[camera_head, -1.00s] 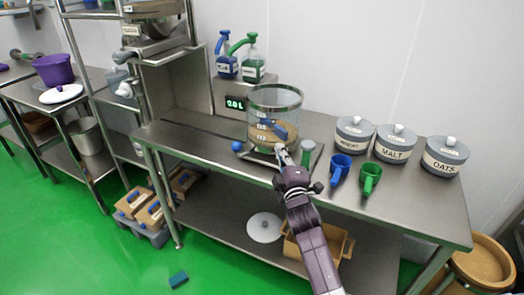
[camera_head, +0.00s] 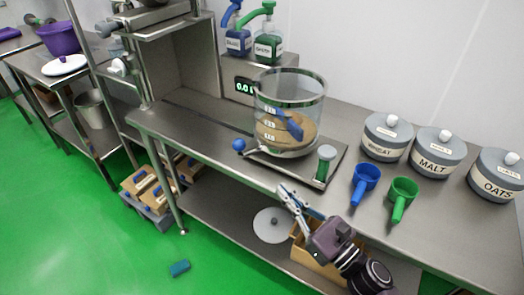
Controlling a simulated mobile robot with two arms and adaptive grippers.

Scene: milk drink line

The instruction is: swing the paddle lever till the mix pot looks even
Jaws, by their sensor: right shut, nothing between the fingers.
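The mix pot (camera_head: 306,97) is a clear glass cylinder on a metal base on the bench. It holds tan-brown mix in its lower part, and a blue paddle (camera_head: 291,124) dips into it. A rod with a blue ball (camera_head: 239,145) sticks out left of the pot. A green handle with a grey knob (camera_head: 326,153) stands at its right front. I cannot tell which of these is the paddle lever. My right gripper (camera_head: 284,191) is shut and empty in front of the bench edge, below the pot and apart from it. My left gripper is not in view.
A blue scoop (camera_head: 364,181) and a green scoop (camera_head: 401,197) lie right of the pot. Lidded wheat (camera_head: 385,147), malt (camera_head: 436,164) and oats (camera_head: 490,189) tubs stand behind them. Pump bottles (camera_head: 268,50) stand behind the pot. The bench left of the pot is clear.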

